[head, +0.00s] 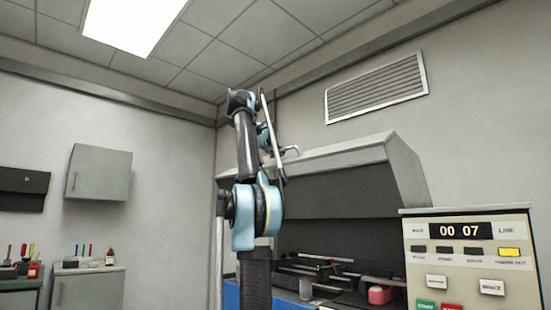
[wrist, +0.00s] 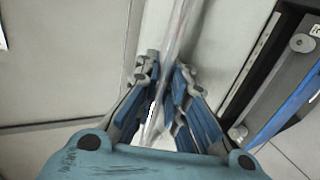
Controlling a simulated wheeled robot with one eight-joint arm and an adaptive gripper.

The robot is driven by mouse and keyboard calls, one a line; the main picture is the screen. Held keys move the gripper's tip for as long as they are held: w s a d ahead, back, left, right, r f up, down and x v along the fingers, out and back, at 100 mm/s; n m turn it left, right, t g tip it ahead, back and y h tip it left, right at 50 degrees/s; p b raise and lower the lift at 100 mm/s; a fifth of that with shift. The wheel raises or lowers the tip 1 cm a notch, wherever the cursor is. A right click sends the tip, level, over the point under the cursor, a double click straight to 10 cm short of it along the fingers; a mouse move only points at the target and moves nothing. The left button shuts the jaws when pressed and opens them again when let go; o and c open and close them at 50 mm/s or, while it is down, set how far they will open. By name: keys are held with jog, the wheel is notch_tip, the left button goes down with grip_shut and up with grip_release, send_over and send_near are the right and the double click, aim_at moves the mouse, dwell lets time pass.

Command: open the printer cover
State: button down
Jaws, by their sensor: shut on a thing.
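The printer cover (head: 335,157) is a pale grey hood at the right of the head view. It stands raised and tilted above the printer's dark interior (head: 325,240). A long thin pale bar (head: 274,135) is at the cover's left front, with a bracket-like piece beside it. My gripper (head: 264,136) is high up at this bar, partly hidden by my own arm. In the wrist view my gripper (wrist: 160,95) has its blue-padded fingers closed around the pale bar (wrist: 178,35), which runs lengthwise between them. Where the bar joins the cover is not clear.
A control panel (head: 465,255) with a 00 07 display stands at the front right. Inside the printer are rods and a red part (head: 381,294). A wall cabinet (head: 99,172) and low cabinets (head: 88,288) are at the left. A vent (head: 376,88) is on the wall above.

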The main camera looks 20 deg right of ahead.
jog(key=shift+w+a, duration=0.1)
jog(key=shift+w, duration=0.1)
jog(key=c, duration=1.8)
grip_release()
jog(key=shift+a, duration=0.15)
jog(key=shift+o, duration=0.6)
jog(key=shift+s, duration=0.1)
jog(key=s+a+r, duration=0.1)
jog(key=s+a, duration=0.2)
jog(key=a, duration=0.4)
jog(key=s+a+r, duration=0.1)
jog(key=s+a, duration=0.2)
jog(key=a, duration=0.5)
jog(key=shift+s, duration=0.1)
